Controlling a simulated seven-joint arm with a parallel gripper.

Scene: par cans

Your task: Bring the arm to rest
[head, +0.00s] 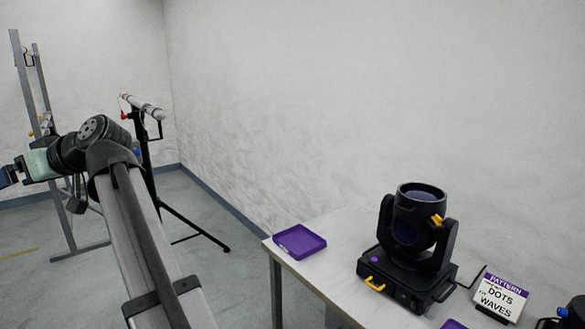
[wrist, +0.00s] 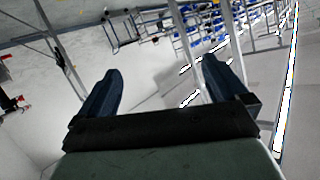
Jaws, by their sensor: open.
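My gripper (wrist: 162,66) shows in the wrist view with its two dark blue fingers spread apart. Nothing is between them. In the head view my gripper (head: 8,174) is at the left edge, partly cut off by the frame. My arm reaches up from the bottom and bends left at a dark joint. The gripper is in the air, well away from the table.
A table (head: 330,235) at the lower right bears a purple tray (head: 300,241), a black moving-head light (head: 415,240) and a sign (head: 502,297) reading PATTERN, DOTS, WAVES. A black tripod stand (head: 150,170) and a grey metal frame (head: 35,90) stand behind my arm.

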